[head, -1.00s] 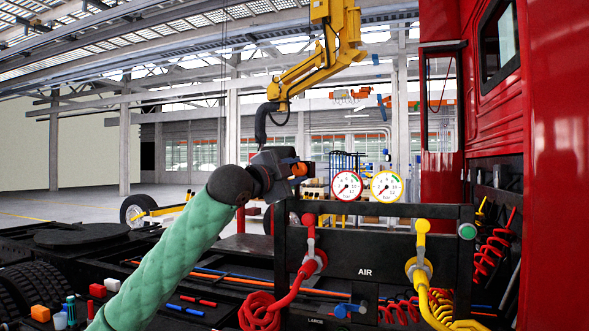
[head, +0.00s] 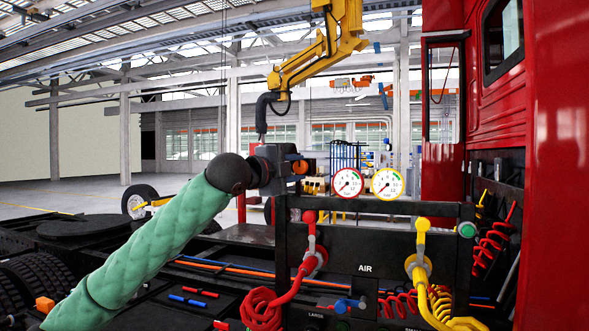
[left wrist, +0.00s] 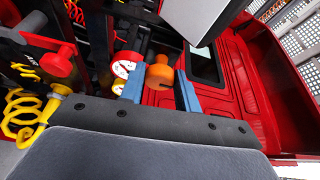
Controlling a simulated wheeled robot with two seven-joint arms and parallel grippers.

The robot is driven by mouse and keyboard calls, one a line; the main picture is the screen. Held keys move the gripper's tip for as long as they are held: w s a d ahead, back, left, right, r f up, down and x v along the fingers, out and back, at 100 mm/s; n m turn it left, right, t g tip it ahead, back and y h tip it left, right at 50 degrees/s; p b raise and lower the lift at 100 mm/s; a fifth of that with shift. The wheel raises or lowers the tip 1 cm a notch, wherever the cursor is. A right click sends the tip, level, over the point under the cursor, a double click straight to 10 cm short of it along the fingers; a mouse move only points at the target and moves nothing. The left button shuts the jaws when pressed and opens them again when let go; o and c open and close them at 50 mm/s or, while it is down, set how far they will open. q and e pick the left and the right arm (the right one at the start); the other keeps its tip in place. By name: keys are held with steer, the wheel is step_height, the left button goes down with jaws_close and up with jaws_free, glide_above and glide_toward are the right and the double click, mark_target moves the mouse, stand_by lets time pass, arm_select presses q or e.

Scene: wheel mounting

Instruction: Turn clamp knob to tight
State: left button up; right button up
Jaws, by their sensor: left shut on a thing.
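The orange clamp knob (head: 300,167) is at the upper left of the black AIR panel, left of the two gauges. In the left wrist view the orange knob (left wrist: 159,74) sits between the blue fingertips of my left gripper (left wrist: 160,88), which is shut on it. In the head view my left gripper (head: 287,165) comes to the knob from the left, and its dark body hides part of the knob and both fingertips. No tightness mark on the knob is readable. My right gripper is in neither view.
The AIR panel (head: 352,245) carries a red gauge (head: 347,183), a yellow gauge (head: 386,184), a red coupling (head: 309,262) and a yellow coupling (head: 419,268) with coiled hoses. The red truck cab (head: 555,150) closes off the right side. Several small tools lie lower left.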

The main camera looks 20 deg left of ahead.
mark_target(298, 170)
arm_select(q)
steer(key=o, duration=0.9)
steer(key=shift+d, duration=0.15)
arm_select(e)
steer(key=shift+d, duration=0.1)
arm_select(q)
steer(key=shift+o, duration=0.2)
steer(key=shift+s+f, duration=0.1)
steer(key=shift+s, duration=0.05)
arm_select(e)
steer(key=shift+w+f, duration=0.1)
